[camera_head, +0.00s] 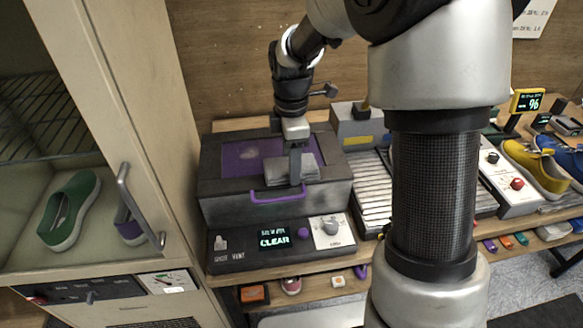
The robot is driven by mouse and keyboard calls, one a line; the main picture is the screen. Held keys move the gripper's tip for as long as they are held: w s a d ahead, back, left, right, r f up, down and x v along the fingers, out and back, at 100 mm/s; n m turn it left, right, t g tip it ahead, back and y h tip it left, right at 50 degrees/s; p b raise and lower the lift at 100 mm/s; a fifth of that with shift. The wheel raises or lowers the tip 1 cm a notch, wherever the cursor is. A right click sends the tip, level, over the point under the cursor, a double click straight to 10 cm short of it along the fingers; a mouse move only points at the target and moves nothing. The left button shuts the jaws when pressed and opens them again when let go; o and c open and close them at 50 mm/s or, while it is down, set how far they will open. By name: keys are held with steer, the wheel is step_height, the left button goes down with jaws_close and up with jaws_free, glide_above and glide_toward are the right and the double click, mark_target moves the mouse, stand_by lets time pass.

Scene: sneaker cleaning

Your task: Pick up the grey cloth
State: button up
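A grey cloth (312,172) lies folded on the lid of a dark box with a purple window and a purple handle (277,197). My gripper (296,180) points down at the cloth, and its finger covers the middle of it. From this side I see only one finger outline, so I cannot tell whether it is open or shut, or whether it touches the cloth.
A control panel (275,240) reading "CLEAR" stands in front of the box. A cabinet with an upright handle (140,205) and a green shoe (70,210) is at left. My arm hides part of the ribbed rack (370,190). Yellow (535,165) and blue shoes sit at right.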

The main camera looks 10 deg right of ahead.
step_height(320, 180, up, 10)
stand_by(0.6)
